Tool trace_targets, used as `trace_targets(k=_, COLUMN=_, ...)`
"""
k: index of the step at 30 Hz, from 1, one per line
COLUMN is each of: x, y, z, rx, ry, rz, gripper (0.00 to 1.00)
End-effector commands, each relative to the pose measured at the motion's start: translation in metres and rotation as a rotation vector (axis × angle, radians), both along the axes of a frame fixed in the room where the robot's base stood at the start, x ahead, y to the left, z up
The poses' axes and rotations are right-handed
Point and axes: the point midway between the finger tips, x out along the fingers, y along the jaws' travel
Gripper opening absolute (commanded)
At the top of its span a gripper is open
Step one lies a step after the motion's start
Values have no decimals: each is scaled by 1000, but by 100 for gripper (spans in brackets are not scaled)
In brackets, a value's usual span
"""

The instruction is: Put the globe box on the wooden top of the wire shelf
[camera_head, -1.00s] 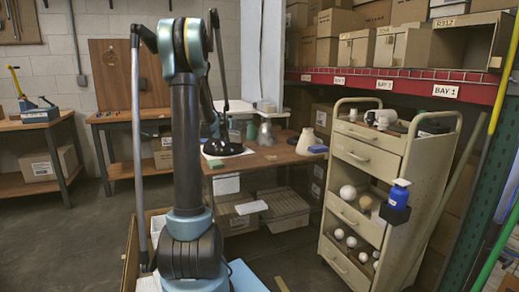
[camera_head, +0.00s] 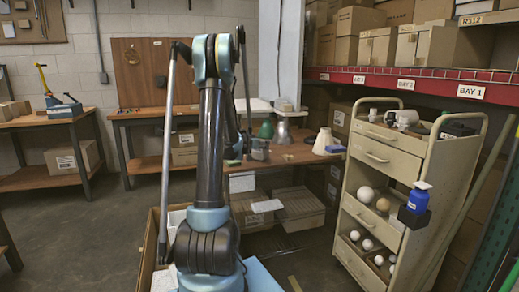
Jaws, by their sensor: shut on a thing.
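My arm stands upright in the middle of the view and a thin link drops behind it. A dark shape at the link's lower end looks like my gripper (camera_head: 258,150), small and partly hidden, in front of the wooden-topped table. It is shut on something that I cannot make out. I cannot pick out the globe box for certain. The wooden top (camera_head: 296,156) in the middle may be the shelf top in question. Below it are boxes or bins (camera_head: 298,203), and I cannot clearly see wire.
A cream drawer cart (camera_head: 375,157) with round globes and a blue bottle (camera_head: 418,197) stands at right. Red-edged racking (camera_head: 420,85) with cartons is behind it. A cone shade (camera_head: 323,141) and a green dome (camera_head: 266,129) sit on the table. Workbenches (camera_head: 45,123) stand at left; the left floor is clear.

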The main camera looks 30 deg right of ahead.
Motion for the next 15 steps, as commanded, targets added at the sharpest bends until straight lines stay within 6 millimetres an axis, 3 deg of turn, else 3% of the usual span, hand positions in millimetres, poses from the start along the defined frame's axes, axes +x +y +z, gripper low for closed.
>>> trace_targets(k=4, x=0, y=0, z=-14, rx=0, ry=0, rz=0, gripper=27)
trace_targets(k=14, x=0, y=0, z=-16, rx=0, ry=0, rz=0, gripper=27)
trace_targets(k=15, x=0, y=0, z=-16, rx=0, ry=0, rz=0, gripper=69)
